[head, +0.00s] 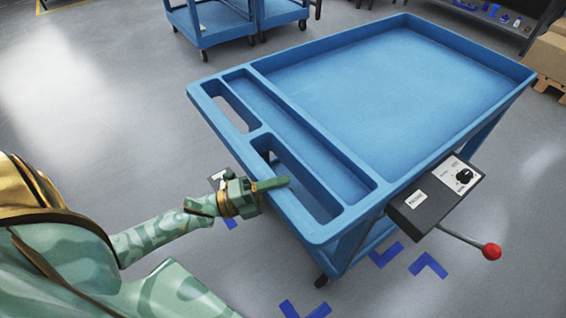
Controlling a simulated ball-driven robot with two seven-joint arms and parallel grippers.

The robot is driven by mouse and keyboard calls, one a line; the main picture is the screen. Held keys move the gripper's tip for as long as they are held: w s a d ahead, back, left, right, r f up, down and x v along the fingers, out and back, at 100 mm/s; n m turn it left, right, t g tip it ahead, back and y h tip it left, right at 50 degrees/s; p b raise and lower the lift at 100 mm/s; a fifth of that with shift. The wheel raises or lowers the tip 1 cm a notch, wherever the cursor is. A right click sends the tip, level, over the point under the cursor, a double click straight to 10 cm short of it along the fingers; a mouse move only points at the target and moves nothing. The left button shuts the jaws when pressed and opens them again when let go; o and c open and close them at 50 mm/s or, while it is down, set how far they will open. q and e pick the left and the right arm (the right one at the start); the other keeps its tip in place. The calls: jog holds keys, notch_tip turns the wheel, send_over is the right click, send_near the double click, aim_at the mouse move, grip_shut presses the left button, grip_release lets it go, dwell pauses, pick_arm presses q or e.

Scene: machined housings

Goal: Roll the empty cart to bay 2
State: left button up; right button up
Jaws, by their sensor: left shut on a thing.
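The blue cart (335,170) stands on the grey floor at the centre and right. Its top tray (400,85) is empty, with a handle end of two slots facing me. My left gripper (270,185) is shut on the cart's near handle rim, at the left edge by the nearer slot. The lower shelf is mostly hidden under the top tray. My right gripper is not in view. No bay number is readable.
A dark box (435,195) with a dial and a red-knobbed lever (491,252) shows beside the cart's right edge. Blue floor marks (428,265) lie around the near end. Other blue carts (215,22), a dark bench (490,25) and cardboard boxes (550,55) stand behind. The left floor is clear.

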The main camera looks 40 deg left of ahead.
pick_arm(q)
jog(key=shift+f, duration=0.15)
jog(key=o, duration=1.3)
jog(key=shift+o, duration=0.3)
jog(key=shift+a, duration=0.1)
jog(key=v, duration=1.6)
jog(key=shift+s, duration=0.1)
